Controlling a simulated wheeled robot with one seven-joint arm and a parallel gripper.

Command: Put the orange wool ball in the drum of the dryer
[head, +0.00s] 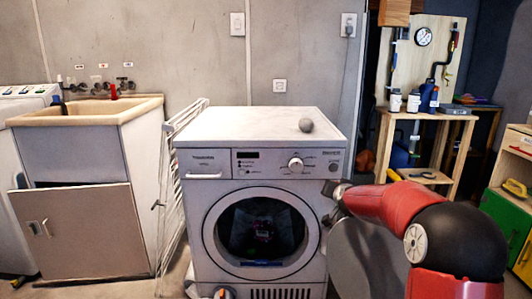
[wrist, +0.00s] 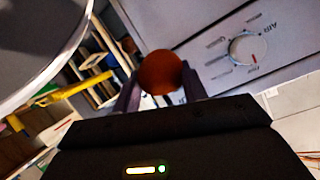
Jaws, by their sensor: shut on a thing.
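The orange wool ball (wrist: 162,72) is between the two fingers of my gripper (wrist: 160,85) in the wrist view, and the gripper is shut on it. In the head view my gripper (head: 336,190) is at the dryer's upper right front edge; the ball cannot be made out there. The white dryer (head: 262,172) stands in the middle. Its round front opening (head: 262,232) looks dark inside, with a small coloured patch I cannot identify. A grey rounded panel (head: 362,262), apparently the dryer door swung out to the right, is below my arm.
A folded drying rack (head: 178,190) and a sink cabinet (head: 85,150) stand to the left. A wooden shelf (head: 432,118) with bottles and a green-fronted cabinet (head: 508,215) are to the right.

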